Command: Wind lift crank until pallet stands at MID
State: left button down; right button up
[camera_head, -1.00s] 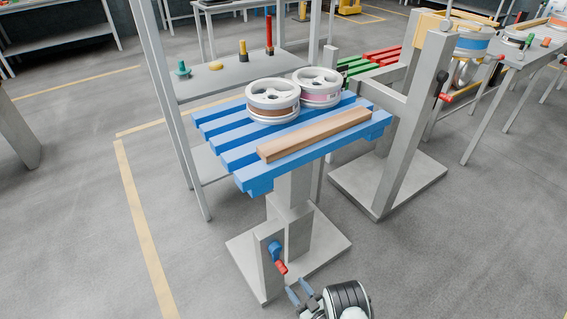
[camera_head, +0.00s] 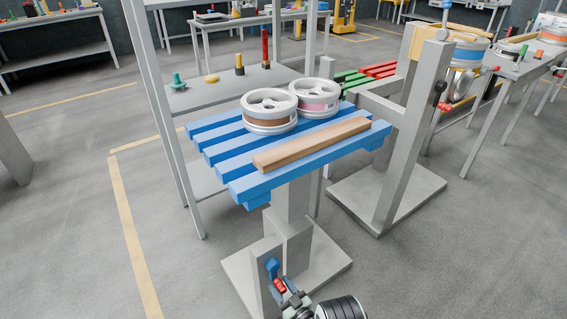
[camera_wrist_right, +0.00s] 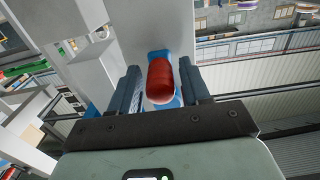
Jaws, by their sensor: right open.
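The lift crank has a blue arm (camera_head: 271,267) and a red handle (camera_head: 280,286) on a grey post low on the lift's front. The blue pallet (camera_head: 222,155) rests level on the lift column (camera_head: 293,200). I cannot make out a MID mark. My right gripper (camera_head: 284,290) is at the crank. In the right wrist view its open fingers stand on either side of the red handle (camera_wrist_right: 160,80), with visible gaps beside it. The blue arm (camera_wrist_right: 158,56) shows behind the handle. My left gripper is not in view.
Two white wheels (camera_head: 269,125) and a wooden bar (camera_head: 310,145) lie on the pallet. A grey frame stand (camera_head: 410,140) is close on the right, and a grey shelf table (camera_head: 215,92) is behind. Floor at the front left is clear.

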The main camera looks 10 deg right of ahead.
grip_shut()
jog(key=shift+s+a+r+p, duration=0.25)
jog(key=shift+a+p, duration=0.15)
jog(key=shift+a, duration=0.25)
jog(key=shift+s+a+r+p, duration=0.15)
jog(key=shift+a+r+p, duration=0.15)
jog(key=shift+a, duration=0.3)
jog(key=shift+s+a+r+p, duration=0.2)
jog(key=shift+a+p, duration=0.25)
jog(key=shift+a, duration=0.2)
jog(key=a+r+p, duration=0.2)
jog(key=r, duration=0.1)
jog(key=shift+s+a+r+p, duration=0.1)
jog(key=shift+s+r+p, duration=0.1)
jog(key=shift+s+p, duration=0.2)
jog(key=shift+r, duration=0.1)
